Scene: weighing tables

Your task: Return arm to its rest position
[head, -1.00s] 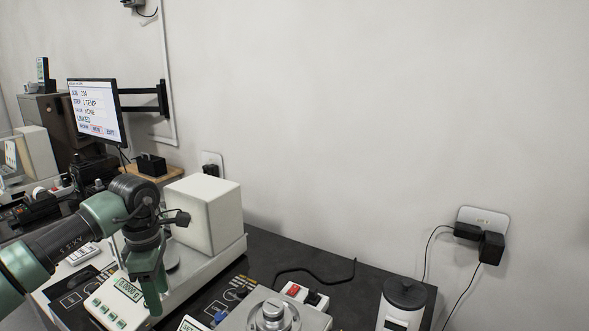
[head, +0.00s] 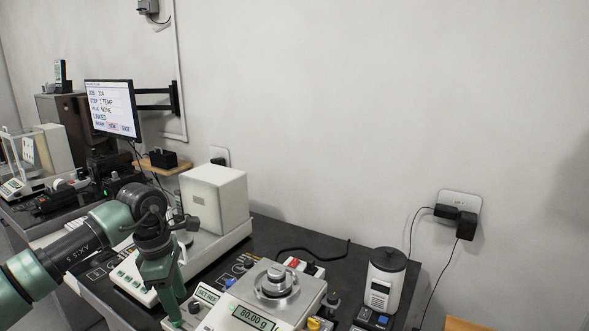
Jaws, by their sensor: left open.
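My left arm (head: 92,232) comes in from the left and bends down at a dark wrist. My left gripper (head: 172,300) is green, points downward and is open, with nothing seen in it. It shows in front of the white balance with the box-shaped housing (head: 215,198) and covers part of its front. It is just left of a second scale (head: 240,312) whose display reads 80.00 g. A round silver metal piece (head: 276,280) sits on that scale's pan. My right gripper is not in view.
A monitor (head: 110,110) hangs on a wall arm at the left. A white canister with a dark lid (head: 384,283) stands at the table's right end. Bare black tabletop (head: 270,232) shows behind the scales. Plugs and cables (head: 456,221) hang at the right wall.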

